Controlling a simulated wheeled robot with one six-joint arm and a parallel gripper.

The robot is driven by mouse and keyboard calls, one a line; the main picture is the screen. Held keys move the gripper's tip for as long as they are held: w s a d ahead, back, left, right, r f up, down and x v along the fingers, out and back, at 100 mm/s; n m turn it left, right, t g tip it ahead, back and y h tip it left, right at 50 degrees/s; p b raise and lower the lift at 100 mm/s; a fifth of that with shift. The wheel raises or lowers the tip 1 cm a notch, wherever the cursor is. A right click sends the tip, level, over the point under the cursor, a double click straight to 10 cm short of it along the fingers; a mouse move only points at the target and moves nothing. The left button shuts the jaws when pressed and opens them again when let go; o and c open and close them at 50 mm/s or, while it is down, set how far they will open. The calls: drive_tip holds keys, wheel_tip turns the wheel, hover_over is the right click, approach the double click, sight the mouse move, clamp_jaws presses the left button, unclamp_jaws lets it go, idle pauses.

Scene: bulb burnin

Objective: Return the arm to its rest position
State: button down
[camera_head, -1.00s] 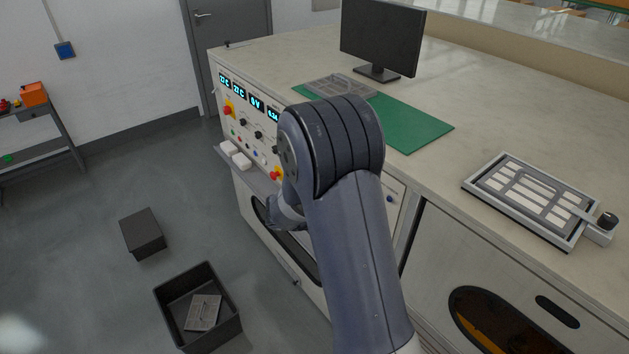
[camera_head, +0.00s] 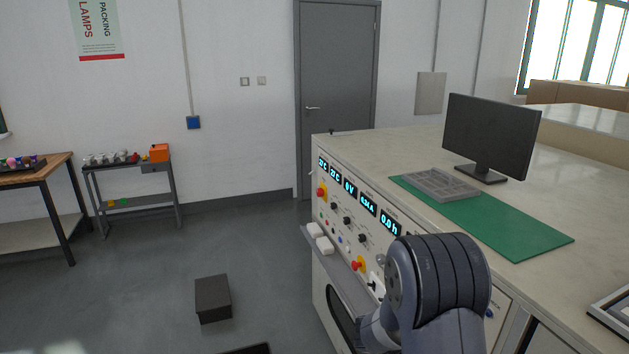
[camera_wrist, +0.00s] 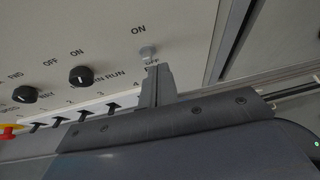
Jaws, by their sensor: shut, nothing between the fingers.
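My arm (camera_head: 437,285) shows at the lower right of the head view, its dark ribbed joint in front of the control panel. My gripper (camera_wrist: 157,82) shows in the wrist view with its fingers shut together and nothing between them. The fingertips appear just below a small grey switch (camera_wrist: 148,52) between ON and OFF marks; I cannot tell whether they touch it. In the head view the fingers are hidden or out of frame. The control panel (camera_head: 347,222) has lit blue displays, knobs and red buttons.
The bench top (camera_head: 400,154) carries a monitor (camera_head: 490,135), a green mat (camera_head: 515,225) and a grey tray (camera_head: 440,184). A dark box (camera_head: 213,299) stands on the floor to the left. A black knob (camera_wrist: 81,75) is near my gripper. Open floor lies left of the bench.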

wheel_tip(320, 180, down, 7)
drive_tip(key=a+t+h+b, duration=0.2)
drive_tip(key=t+h+b, duration=0.35)
drive_tip(key=b, duration=0.85)
drive_tip(key=shift+s+a+f+g+h, duration=0.1)
drive_tip(key=shift+s+a+g+h, duration=0.2)
drive_tip(key=shift+a, duration=0.55)
drive_tip(key=shift+s+a+f+g+h, duration=0.15)
drive_tip(key=shift+a+g, duration=0.25)
drive_tip(key=shift+a, duration=0.4)
drive_tip(key=shift+s+a+f+g+h, duration=0.1)
drive_tip(key=shift+s+a+g+h, duration=0.2)
drive_tip(key=shift+a, duration=0.55)
drive_tip(key=shift+w+d+r, duration=0.1)
